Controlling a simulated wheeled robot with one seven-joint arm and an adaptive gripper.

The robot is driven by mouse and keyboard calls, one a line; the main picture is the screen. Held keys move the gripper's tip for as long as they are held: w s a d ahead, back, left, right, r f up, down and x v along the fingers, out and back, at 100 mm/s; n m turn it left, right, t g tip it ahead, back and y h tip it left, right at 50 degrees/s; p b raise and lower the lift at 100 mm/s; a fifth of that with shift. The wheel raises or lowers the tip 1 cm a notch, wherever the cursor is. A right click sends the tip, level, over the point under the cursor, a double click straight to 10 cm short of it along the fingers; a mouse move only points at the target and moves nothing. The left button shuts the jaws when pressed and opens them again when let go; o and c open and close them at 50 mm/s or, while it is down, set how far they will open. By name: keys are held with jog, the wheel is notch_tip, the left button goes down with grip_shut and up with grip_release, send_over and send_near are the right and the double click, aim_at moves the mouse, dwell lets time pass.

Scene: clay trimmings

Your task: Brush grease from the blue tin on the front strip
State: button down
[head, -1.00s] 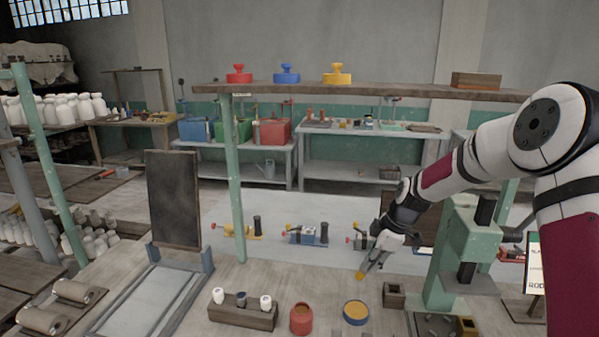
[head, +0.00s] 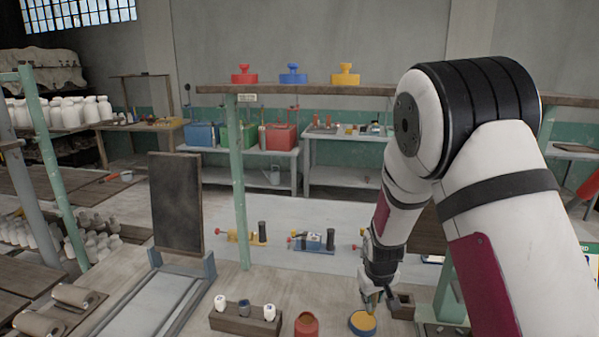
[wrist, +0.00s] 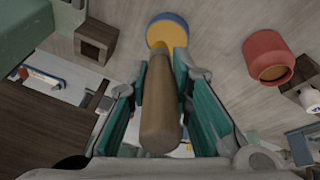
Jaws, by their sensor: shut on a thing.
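My gripper (head: 377,297) points down just behind the blue tin (head: 362,331) in the head view. The tin holds yellow-orange grease (head: 362,321). In the wrist view my gripper (wrist: 158,92) is shut on a brush with a wooden handle (wrist: 160,105). The brush's far end reaches toward the blue tin (wrist: 152,20) and overlaps its grease in that view. I cannot tell whether the bristles touch the grease, as the handle hides them. Which part of the scene is the front strip is unclear.
A red jar (head: 306,324) stands left of the tin; it also shows in the wrist view (wrist: 268,56). A wooden rack (head: 245,322) with small white and dark bottles is further left. A small wooden box (head: 403,306) sits close right of my gripper. A green post (head: 237,180) rises behind.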

jog(key=m, duration=0.2)
jog(key=m+h, duration=0.1)
jog(key=shift+s+d+r, duration=0.15)
jog(key=shift+s+r, duration=0.05)
jog(key=shift+s, duration=0.05)
jog(key=shift+r+g, duration=0.3)
jog(key=shift+r, duration=0.1)
notch_tip(320, 180, up, 2)
jog(key=shift+d+g+y, duration=0.15)
jog(key=shift+g+y, duration=0.15)
jog(key=shift+g, duration=0.2)
jog(key=s+d+g+y, duration=0.1)
jog(key=s+d+g, duration=0.1)
jog(key=s+d, duration=0.45)
jog(key=s+d+g+y, duration=0.1)
jog(key=s+d+g, duration=0.15)
jog(key=s, duration=0.75)
jog(key=s+d+g, duration=0.2)
jog(key=s+d, duration=0.3)
jog(key=s, duration=0.3)
jog(key=shift+w+d+f+b, duration=0.15)
jog(key=shift+f+b, duration=0.6)
jog(key=shift+f, duration=1.1)
